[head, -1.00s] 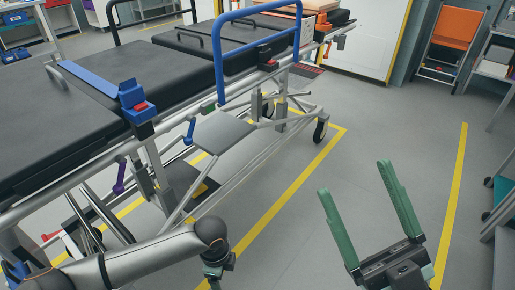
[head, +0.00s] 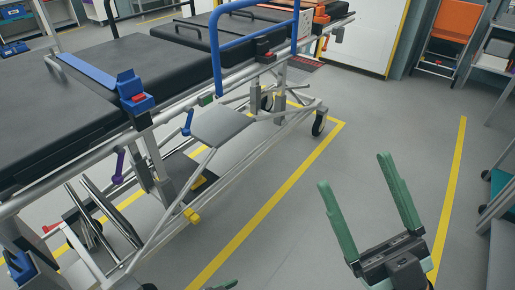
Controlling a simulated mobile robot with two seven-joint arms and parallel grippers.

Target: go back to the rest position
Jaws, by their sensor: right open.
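My right gripper (head: 370,209) is at the lower right in the head view. Its two green fingers stand wide apart with nothing between them, over bare grey floor. Of my left gripper, only a small green tip (head: 228,285) shows at the bottom edge; the rest is out of the picture, so its opening cannot be judged.
A stretcher (head: 95,100) with a black mattress, blue rail (head: 219,60) and wheels fills the left side. Yellow lines (head: 270,205) mark the floor around it. An orange folding chair (head: 456,24) and shelving stand at the right. The middle floor is clear.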

